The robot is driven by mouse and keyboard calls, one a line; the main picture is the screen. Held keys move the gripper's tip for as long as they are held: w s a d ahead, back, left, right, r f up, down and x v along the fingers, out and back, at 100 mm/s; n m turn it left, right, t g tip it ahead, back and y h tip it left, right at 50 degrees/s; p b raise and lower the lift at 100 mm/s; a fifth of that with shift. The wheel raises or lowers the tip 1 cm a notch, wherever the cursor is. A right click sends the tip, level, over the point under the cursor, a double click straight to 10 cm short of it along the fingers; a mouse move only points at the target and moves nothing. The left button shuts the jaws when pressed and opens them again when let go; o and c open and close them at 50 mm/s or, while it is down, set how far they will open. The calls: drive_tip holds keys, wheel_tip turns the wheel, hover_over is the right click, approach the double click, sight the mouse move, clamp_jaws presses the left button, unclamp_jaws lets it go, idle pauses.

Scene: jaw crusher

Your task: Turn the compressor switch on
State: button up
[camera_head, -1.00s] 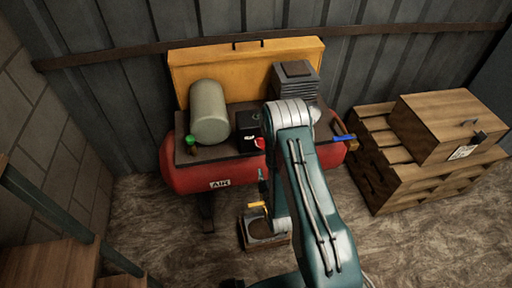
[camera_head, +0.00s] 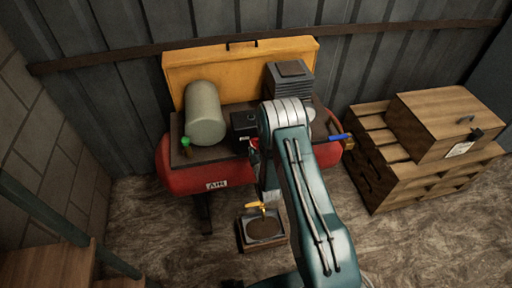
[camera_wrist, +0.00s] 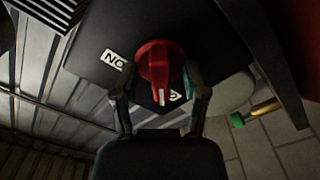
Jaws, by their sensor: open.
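The compressor switch is a red knob (camera_wrist: 160,62) on a black box (camera_wrist: 95,40), filling the upper middle of the wrist view. A pale mark on the knob points toward the bottom of that picture. An upside-down "ON" label sits left of the knob; another label to its right is partly hidden. My gripper (camera_wrist: 159,78) is open, with one finger on each side of the knob; I cannot tell whether they touch it. In the head view, the black box (camera_head: 243,122) sits on the red compressor (camera_head: 190,181), and my arm hides most of the gripper and knob.
A grey-green cylinder (camera_head: 204,114) and a green-topped part (camera_head: 186,142) stand left of the box. A finned block (camera_head: 290,80) is behind. A small tray with a yellow handle (camera_head: 255,205) lies on the floor below. Wooden pallets and a crate (camera_head: 450,120) stand right.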

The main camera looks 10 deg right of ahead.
drive_tip(key=shift+a, duration=0.2)
clamp_jaws()
